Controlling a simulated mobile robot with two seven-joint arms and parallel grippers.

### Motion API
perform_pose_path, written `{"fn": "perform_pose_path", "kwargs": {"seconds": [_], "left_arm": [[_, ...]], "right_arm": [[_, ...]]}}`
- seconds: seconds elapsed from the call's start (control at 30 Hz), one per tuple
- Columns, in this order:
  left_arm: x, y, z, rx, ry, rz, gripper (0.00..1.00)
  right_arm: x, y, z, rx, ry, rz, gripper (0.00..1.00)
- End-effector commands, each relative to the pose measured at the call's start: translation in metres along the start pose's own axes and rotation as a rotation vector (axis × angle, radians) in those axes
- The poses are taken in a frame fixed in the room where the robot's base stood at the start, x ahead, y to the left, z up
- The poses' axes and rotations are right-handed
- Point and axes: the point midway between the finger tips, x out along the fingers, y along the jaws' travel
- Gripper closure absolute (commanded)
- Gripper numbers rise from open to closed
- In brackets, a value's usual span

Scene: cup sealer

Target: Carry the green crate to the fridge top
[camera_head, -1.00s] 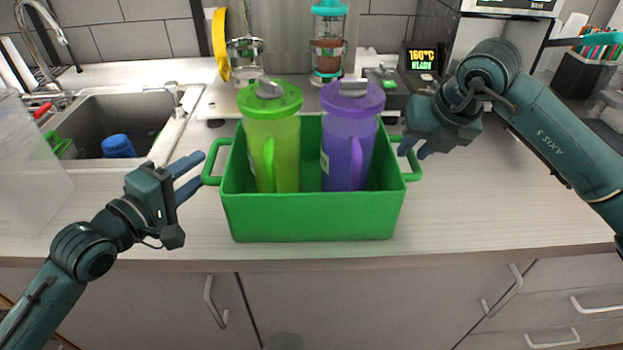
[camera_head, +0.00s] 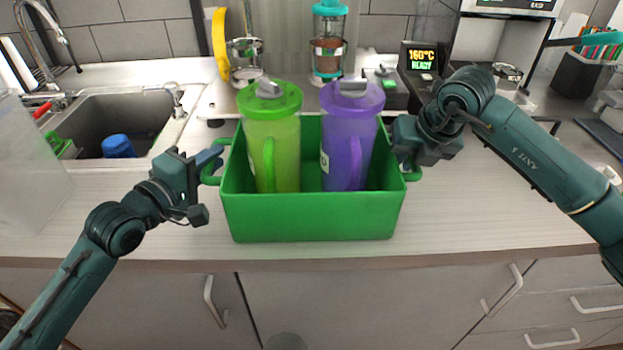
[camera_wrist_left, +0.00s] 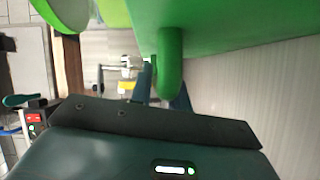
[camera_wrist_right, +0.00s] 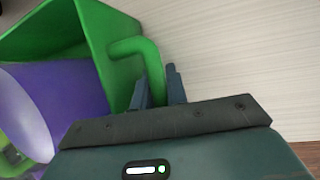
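The green crate (camera_head: 312,217) stands on the counter near its front edge, with a handle at each end. It holds a lime-green lidded pitcher (camera_head: 285,150) and a purple lidded pitcher (camera_head: 347,145), both upright. My left gripper (camera_head: 207,160) is at the left handle; in the left wrist view this handle (camera_wrist_left: 169,65) lies between the parted fingers. My right gripper (camera_head: 407,163) is at the right handle; in the right wrist view that handle (camera_wrist_right: 140,48) runs down between the parted fingers. Whether any finger touches a handle is not clear.
A sink (camera_head: 110,120) with a blue cup is at the left, beside a clear container (camera_head: 30,175). Behind the crate stand a teal-lidded blender (camera_head: 328,45) and a machine with a lit display (camera_head: 422,60). No fridge is recognisable.

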Motion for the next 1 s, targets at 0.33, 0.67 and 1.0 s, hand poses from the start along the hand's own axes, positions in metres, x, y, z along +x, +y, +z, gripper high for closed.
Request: {"fn": "perform_pose_path", "kwargs": {"seconds": [0.33, 0.67, 1.0], "left_arm": [[0.0, 0.0, 0.0, 0.0, 0.0, 0.0, 1.0], [-0.001, 0.007, -0.002, 0.003, 0.002, 0.013, 1.0], [-0.003, 0.027, -0.005, 0.003, 0.002, 0.013, 1.0]], "right_arm": [[0.0, 0.0, 0.0, 0.0, -0.001, 0.0, 1.0], [-0.005, 0.001, 0.004, 0.001, -0.01, 0.004, 1.0], [-0.023, 0.005, 0.011, 0.001, -0.01, 0.004, 1.0]]}}
